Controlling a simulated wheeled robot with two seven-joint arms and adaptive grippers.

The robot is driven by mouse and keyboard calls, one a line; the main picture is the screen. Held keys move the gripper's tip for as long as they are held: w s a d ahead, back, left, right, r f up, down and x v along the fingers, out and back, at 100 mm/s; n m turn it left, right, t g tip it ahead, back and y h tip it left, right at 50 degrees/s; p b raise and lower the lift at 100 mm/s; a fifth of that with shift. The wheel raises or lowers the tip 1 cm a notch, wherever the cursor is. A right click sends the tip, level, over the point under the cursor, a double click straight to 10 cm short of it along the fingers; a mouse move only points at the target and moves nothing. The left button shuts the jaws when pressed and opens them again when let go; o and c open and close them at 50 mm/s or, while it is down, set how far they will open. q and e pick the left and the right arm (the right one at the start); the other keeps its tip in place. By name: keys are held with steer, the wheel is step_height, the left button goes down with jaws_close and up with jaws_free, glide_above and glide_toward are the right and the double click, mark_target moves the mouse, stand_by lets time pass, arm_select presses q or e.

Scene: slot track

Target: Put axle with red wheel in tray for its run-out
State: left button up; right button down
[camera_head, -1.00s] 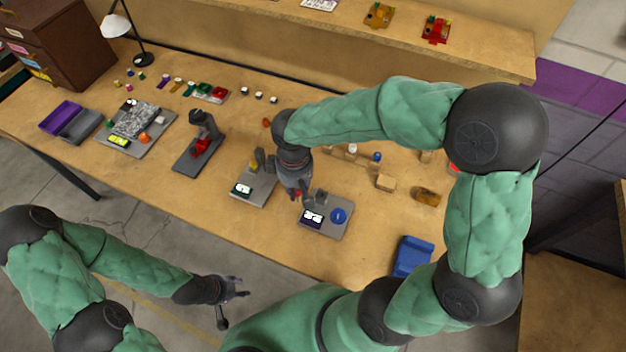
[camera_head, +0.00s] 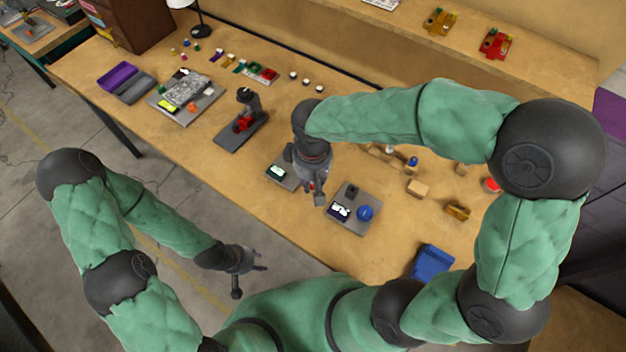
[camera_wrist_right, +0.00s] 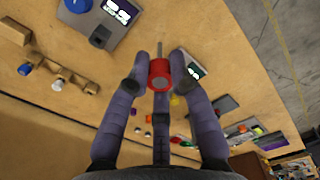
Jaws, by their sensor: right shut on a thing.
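The axle with the red wheel (camera_wrist_right: 159,73) is between the fingers of my right gripper (camera_wrist_right: 159,78) in the right wrist view, its thin grey shaft (camera_wrist_right: 160,48) pointing away. In the head view my right gripper (camera_head: 318,196) hangs above the bench, between two grey devices with screens; fingers largely hide the axle there. A purple tray (camera_head: 119,75) and a grey tray (camera_head: 133,90) stand side by side at the bench's far left. I cannot tell which is for run-out. My left gripper (camera_head: 252,275) is open and empty, off the bench's front edge.
One grey device (camera_head: 283,173) stands left of the right gripper; another with a blue round part (camera_head: 364,212) stands right. A dark stand with a red part (camera_head: 242,124) and a grey board (camera_head: 188,94) lie toward the trays. A blue bin (camera_head: 432,261) is at the right.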

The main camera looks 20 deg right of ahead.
steer(key=shift+r+p, duration=1.2)
steer(key=shift+r, duration=0.4)
